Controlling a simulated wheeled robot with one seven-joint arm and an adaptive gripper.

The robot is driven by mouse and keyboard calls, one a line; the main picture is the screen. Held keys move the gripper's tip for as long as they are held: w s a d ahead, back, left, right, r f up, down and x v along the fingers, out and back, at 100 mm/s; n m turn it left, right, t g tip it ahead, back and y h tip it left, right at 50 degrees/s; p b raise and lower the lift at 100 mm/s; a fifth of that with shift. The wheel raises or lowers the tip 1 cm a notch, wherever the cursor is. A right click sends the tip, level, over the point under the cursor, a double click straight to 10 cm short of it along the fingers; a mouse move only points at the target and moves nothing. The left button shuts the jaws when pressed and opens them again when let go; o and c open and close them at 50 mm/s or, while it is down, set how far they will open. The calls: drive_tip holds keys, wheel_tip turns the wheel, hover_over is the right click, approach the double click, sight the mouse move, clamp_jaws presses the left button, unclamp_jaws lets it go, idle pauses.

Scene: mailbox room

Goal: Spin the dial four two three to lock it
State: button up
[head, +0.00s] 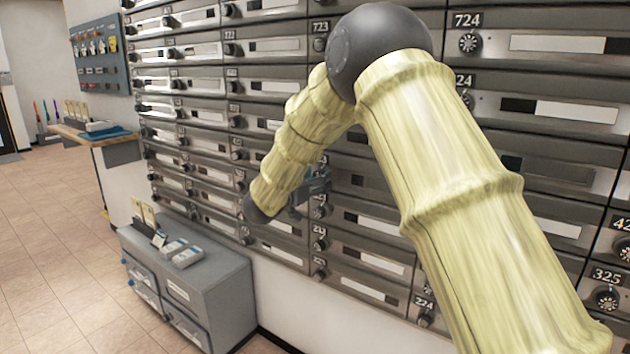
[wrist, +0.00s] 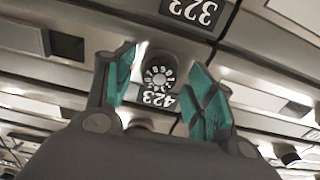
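The dial (wrist: 158,76) of the box labelled 423 (wrist: 157,99) shows in the wrist view, upside down, with a ring of white numbers on its dark face. My gripper (wrist: 165,68) is open, with one teal-padded finger to the left of the dial and one to the right. Gaps show between both fingers and the dial, and nothing is held. I cannot tell how deep the fingertips reach. In the head view my gripper (head: 312,188) is close to the mailbox wall, partly behind my arm. I cannot make out dial 423 there.
The mailbox wall (head: 270,45) has many similar dials, including the 724 dial (head: 469,42) and the 325 dial (head: 606,298). The 323 label (wrist: 194,10) is near dial 423 in the wrist view. A grey cabinet (head: 215,285) stands below left. The tiled floor at left is clear.

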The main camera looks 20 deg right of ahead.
drive_tip(key=c, duration=1)
drive_tip(key=shift+m, duration=0.4)
drive_tip(key=m+b, duration=2.6)
drive_tip(key=m, duration=0.8)
drive_tip(key=shift+r, duration=0.1)
